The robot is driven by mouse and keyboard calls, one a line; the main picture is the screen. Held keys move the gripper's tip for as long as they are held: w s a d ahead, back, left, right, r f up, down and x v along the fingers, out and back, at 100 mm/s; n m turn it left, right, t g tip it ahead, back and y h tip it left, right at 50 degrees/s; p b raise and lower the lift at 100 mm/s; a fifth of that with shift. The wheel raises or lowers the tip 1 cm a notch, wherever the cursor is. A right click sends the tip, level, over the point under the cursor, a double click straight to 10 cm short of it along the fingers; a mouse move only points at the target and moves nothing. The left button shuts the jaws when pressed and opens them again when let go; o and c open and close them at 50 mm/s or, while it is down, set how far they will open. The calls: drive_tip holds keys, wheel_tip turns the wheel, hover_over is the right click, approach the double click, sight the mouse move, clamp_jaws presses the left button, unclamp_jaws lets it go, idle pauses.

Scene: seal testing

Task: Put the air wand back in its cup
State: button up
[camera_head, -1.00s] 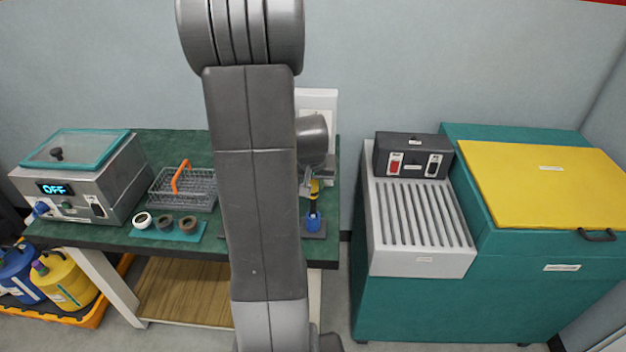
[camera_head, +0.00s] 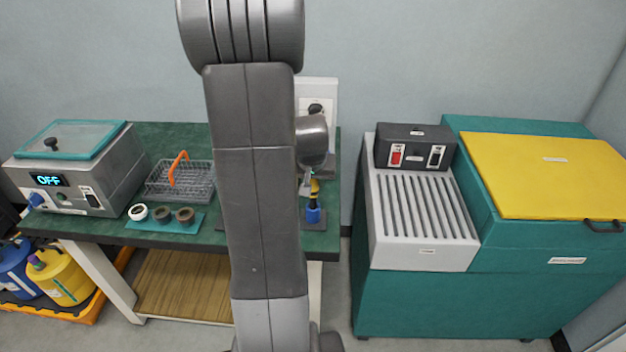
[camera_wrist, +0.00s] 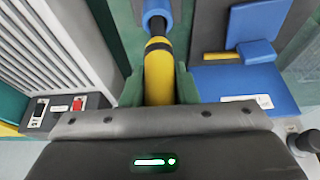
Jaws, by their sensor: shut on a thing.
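The air wand (camera_wrist: 158,75) has a yellow body with black bands and a dark nozzle, held between the two green fingers of my gripper (camera_wrist: 159,88) in the wrist view. Its dark nozzle end meets the blue cup (camera_wrist: 157,8) at the top of that view; how deep it sits in the cup I cannot tell. In the head view the wand (camera_head: 314,188) stands roughly upright just above the blue cup (camera_head: 313,215) at the bench's right end. My gripper (camera_head: 307,184) is partly hidden there by my arm.
A box reading OFF (camera_head: 75,172), a wire basket (camera_head: 180,182) and several rings on a teal mat (camera_head: 166,224) stand on the green bench left of my arm. A teal cabinet with a slatted grey top (camera_head: 425,210) and yellow lid (camera_head: 545,175) stands right, across a gap.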

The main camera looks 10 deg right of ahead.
drive_tip(key=shift+f+b, duration=0.65)
drive_tip(key=shift+f, duration=0.2)
drive_tip(key=shift+f+b, duration=0.55)
drive_tip(key=shift+b, duration=0.05)
drive_tip(key=o, duration=1.1)
drive_tip(key=shift+r, duration=0.1)
wheel_tip(320, 180, up, 10)
drive_tip(key=p, duration=0.7)
drive_tip(key=shift+r, duration=0.25)
drive_tip(key=shift+f, duration=0.15)
